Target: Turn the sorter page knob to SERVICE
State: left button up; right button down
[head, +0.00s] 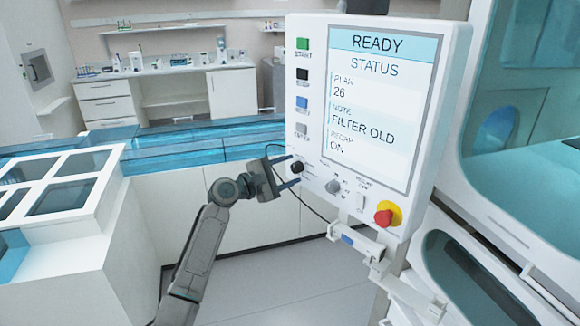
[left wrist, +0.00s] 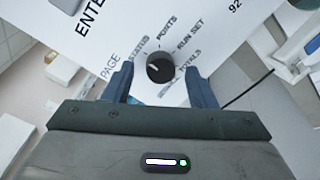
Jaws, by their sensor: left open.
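The sorter panel (head: 310,28) is a white upright box. Its screen (head: 366,125) reads READY and STATUS. The black page knob (head: 297,167) sits at the panel's lower left. In the left wrist view the knob (left wrist: 160,68) has a white mark towards the upper left, on the STATUS side. Labels STATUS, PORTS, RUN SET and TOTALS surround it; lower print is too small or covered to read surely. My left gripper (head: 285,174) is open, with its fingers (left wrist: 159,84) to either side of the knob. I cannot tell whether they touch it. My right gripper is out of view.
A red stop button (head: 384,217) on a yellow base and a grey knob (head: 333,186) are right of the page knob. Coloured buttons (head: 302,73) line the panel's left side. A black cable (head: 312,210) hangs near my gripper. The floor below is open.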

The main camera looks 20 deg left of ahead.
pick_arm(q)
jog(key=shift+w+d, duration=0.25)
jog(key=shift+w, duration=0.1)
jog(key=shift+c, duration=0.4)
jog(key=c, duration=0.9)
